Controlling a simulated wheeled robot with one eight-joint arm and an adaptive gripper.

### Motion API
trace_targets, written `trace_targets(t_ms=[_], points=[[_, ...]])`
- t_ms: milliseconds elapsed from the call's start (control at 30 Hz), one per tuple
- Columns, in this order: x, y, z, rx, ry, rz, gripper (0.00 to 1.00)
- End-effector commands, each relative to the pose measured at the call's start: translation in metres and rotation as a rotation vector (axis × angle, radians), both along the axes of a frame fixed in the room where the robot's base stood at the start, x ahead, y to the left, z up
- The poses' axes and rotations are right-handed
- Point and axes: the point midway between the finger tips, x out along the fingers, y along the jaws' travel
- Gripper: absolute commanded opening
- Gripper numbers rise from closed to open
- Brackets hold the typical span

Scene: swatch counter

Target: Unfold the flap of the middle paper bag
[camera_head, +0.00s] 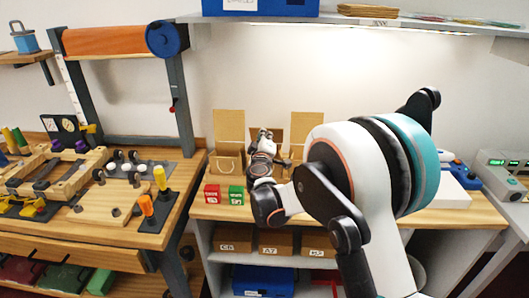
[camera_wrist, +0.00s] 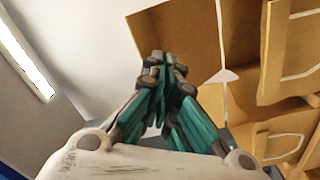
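Three brown paper bags stand in a row on the counter. The left bag (camera_head: 226,165) has its flap (camera_head: 229,126) standing upright. The right bag's flap (camera_head: 310,126) also stands upright. The middle bag is mostly hidden behind my gripper (camera_head: 264,136); only a little brown paper shows beside it, so its flap's pose cannot be told. In the wrist view my gripper (camera_wrist: 167,68) has its fingertips together, with nothing visible between them. A raised brown flap (camera_wrist: 195,35) is behind them, and bags with handles (camera_wrist: 285,40) lie to the right. Contact cannot be told.
Red (camera_head: 212,194) and green (camera_head: 236,195) boxes stand in front of the left bag. A shelf (camera_head: 400,24) overhangs the counter. A wooden workbench (camera_head: 120,230) is at left, a grey device (camera_head: 505,175) at right. My arm hides much of the right counter.

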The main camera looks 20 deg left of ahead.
Motion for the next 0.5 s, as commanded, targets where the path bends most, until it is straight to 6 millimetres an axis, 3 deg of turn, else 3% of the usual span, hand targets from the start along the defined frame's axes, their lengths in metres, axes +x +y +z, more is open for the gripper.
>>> trace_targets(t_ms=[500], points=[[0.017,0.003,0.014,0.0,0.0,-0.001,0.0]])
